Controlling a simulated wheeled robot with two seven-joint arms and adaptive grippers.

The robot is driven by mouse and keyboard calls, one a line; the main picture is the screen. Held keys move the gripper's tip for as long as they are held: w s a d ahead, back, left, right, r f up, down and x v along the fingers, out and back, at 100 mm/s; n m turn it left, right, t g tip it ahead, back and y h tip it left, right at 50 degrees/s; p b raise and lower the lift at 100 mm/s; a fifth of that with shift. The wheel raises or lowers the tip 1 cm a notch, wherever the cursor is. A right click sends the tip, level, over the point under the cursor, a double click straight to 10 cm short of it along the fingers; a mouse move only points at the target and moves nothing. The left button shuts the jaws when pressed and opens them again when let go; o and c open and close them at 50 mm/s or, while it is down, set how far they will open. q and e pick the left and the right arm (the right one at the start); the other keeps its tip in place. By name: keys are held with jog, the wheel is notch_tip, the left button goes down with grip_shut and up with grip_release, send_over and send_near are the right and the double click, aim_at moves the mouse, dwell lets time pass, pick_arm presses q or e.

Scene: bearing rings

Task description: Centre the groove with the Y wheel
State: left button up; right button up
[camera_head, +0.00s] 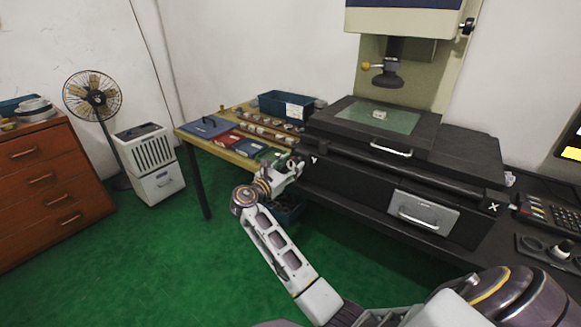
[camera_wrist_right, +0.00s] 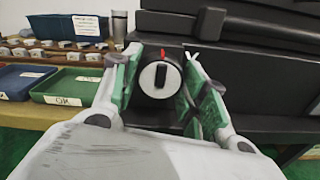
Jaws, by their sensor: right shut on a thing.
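The Y wheel (camera_wrist_right: 158,80) is a dark round knob with a pale face, a black grip bar and a red mark at its top. My right gripper (camera_head: 292,168) is at the left end of the machine's front, beside the white Y letter, and mostly hides the wheel in the head view. In the wrist view its green-padded fingers are shut on the wheel, one on each side. A small pale piece (camera_head: 380,115) lies on the glass stage (camera_head: 350,117) under the lens (camera_head: 387,76). Its groove is too small to make out. My left gripper is not in view.
A side table (camera_head: 187,136) at the left holds a blue bin (camera_head: 285,106), coloured trays and rows of small parts. The machine's front has a silver handled panel (camera_head: 424,212) and an X mark at right. A keypad (camera_head: 548,211) stands far right. Green floor is free at left.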

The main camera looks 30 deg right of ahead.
jog(key=shift+m, duration=0.3)
jog(key=shift+m+p, duration=1.05)
jog(key=shift+m, duration=0.75)
jog(key=m, duration=0.2)
jog(key=shift+m, duration=1.1)
jog(key=shift+f+m, duration=0.1)
jog(key=shift+m, duration=0.6)
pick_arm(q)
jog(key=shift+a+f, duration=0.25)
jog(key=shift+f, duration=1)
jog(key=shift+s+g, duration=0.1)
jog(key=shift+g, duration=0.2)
